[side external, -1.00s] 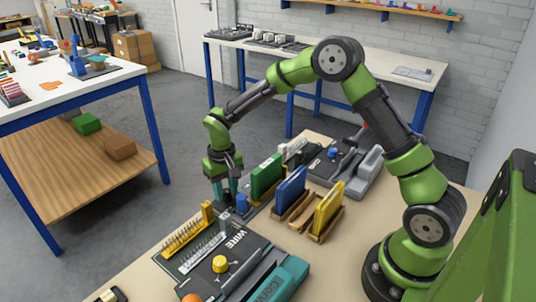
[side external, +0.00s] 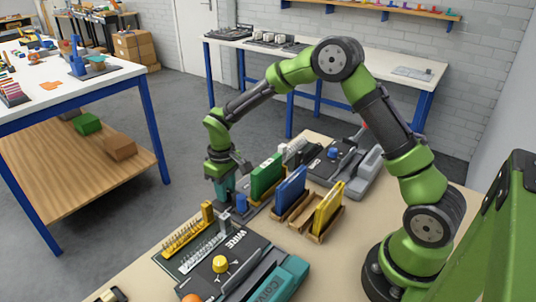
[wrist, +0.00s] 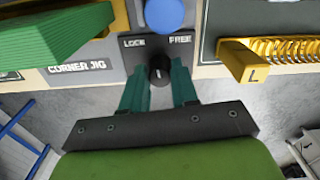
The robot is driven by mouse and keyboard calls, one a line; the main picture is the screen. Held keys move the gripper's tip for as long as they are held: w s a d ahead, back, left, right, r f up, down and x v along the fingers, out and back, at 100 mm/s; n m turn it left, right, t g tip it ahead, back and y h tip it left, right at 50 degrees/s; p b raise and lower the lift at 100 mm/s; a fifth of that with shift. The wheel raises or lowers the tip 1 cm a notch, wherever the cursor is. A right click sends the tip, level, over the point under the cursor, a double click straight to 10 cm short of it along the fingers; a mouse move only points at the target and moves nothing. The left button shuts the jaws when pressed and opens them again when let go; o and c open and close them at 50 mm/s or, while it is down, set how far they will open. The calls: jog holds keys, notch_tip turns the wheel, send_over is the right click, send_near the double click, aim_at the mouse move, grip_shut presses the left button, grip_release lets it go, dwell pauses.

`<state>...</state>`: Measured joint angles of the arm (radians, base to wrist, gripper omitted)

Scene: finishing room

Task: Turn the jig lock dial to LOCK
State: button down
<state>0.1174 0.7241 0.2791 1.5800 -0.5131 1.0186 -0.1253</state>
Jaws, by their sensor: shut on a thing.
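The jig lock dial (wrist: 159,68) is a small dark knob on a grey panel, under the printed words LOCK on the left and FREE on the right. A faint pale mark shows on the knob; I cannot tell surely which word it points to. My gripper (wrist: 161,76) is shut on the dial, with a teal finger on each side. In the side external view my gripper (side external: 224,200) points down at the near-left end of the jig, and the dial is hidden there.
A blue round knob (wrist: 168,12) sits just beyond the dial. A green block (side external: 267,176) stands on the CORNER JIG, close to my gripper. Blue (side external: 291,189) and yellow (side external: 328,207) boards stand in wooden holders. A yellow coil rack (wrist: 265,60) is on the right.

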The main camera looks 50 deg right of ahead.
jog(key=n, duration=0.4)
jog(key=shift+n, duration=1.8)
jog(key=c, duration=0.9)
grip_release()
jog(key=shift+o, duration=0.2)
jog(key=shift+r, duration=0.1)
notch_tip(320, 180, up, 17)
